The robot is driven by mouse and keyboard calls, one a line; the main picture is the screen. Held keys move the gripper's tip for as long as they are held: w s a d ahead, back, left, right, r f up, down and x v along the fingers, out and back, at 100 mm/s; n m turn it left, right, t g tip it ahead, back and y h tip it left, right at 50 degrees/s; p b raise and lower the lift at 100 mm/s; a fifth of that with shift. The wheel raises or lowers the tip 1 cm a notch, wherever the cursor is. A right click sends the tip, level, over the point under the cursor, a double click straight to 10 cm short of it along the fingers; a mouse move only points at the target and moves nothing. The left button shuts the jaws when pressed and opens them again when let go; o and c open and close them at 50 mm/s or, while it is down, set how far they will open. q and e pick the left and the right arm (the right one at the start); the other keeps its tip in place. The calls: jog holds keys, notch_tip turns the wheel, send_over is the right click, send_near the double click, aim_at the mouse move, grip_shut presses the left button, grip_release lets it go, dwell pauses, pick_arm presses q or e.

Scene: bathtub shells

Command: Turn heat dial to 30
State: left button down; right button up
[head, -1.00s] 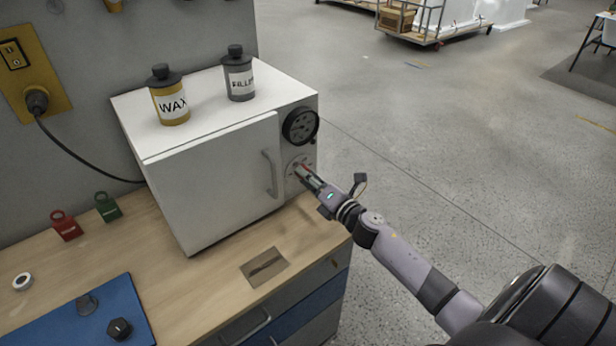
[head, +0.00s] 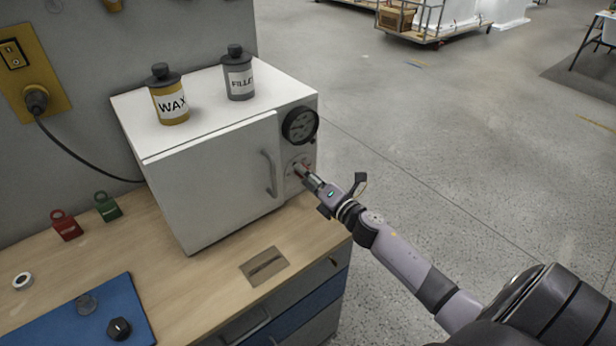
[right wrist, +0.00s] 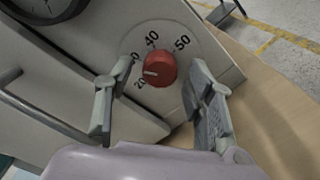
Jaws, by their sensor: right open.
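The heat dial is a red round knob (right wrist: 160,70) on the front of the white oven (head: 215,185), below the gauge. Its white mark points left, roughly between 20 and the partly hidden 30; 40 and 50 show clear. My right gripper (right wrist: 157,76) is open, with one finger on each side of the knob and a visible gap to each. In the head view my right gripper (head: 308,179) is at the dial and hides part of it. My left gripper is not in view.
A round black gauge (head: 300,125) sits above the dial, and the oven door handle (head: 268,173) is just left of it. A wax bottle (head: 169,98) and a filler bottle (head: 239,76) stand on the oven.

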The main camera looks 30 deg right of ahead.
jog(key=shift+s, duration=0.15)
jog(key=s, duration=0.7)
jog(key=s+d, duration=0.1)
jog(key=s, duration=0.3)
jog(key=shift+s, duration=0.35)
